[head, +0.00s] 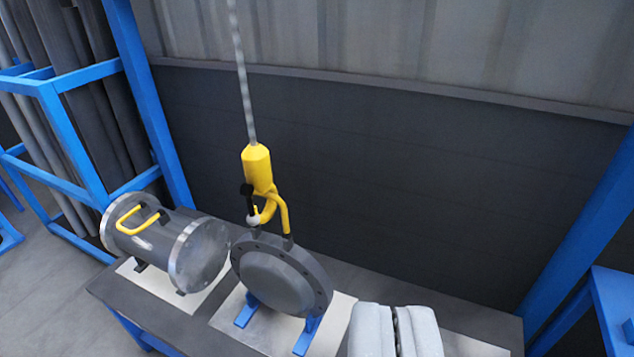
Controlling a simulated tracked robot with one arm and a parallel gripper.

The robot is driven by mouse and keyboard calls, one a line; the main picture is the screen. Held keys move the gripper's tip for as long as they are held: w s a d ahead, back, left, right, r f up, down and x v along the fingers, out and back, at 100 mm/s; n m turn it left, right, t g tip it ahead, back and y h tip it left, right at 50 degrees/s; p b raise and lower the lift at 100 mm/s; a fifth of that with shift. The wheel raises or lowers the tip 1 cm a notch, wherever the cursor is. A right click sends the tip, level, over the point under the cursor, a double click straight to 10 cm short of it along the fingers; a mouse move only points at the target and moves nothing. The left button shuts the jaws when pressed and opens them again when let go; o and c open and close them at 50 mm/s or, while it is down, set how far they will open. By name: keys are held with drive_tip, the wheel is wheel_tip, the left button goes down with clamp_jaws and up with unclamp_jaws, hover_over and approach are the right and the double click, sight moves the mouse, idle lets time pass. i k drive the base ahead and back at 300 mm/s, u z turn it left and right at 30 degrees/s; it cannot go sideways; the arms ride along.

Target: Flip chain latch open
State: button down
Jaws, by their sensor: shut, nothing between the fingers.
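A chain (240,75) hangs from above and ends in a yellow hook (257,170). The hook's lower end meets the yellow handle (284,213) on top of the dark grey flanged shell (277,282). A small dark and whitish latch part (251,205) shows at the hook's left side; I cannot tell whether it is open or shut. The shell stands upright on blue supports. My light grey gripper (394,308) is shut and empty at the bottom, in front and to the right of the shell, apart from it and lower in the picture than the hook.
A grey flanged cylinder (165,247) with its own yellow handle (135,219) lies left of the shell on the same dark bench (140,308). A blue rack (65,120) with pipes stands at the left. Blue framing (585,235) stands at the right. The space right of the hook is clear.

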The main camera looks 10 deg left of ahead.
sight(251, 209)
drive_tip(key=z, duration=0.05)
drive_tip(key=i, duration=0.9)
drive_tip(key=u, duration=0.15)
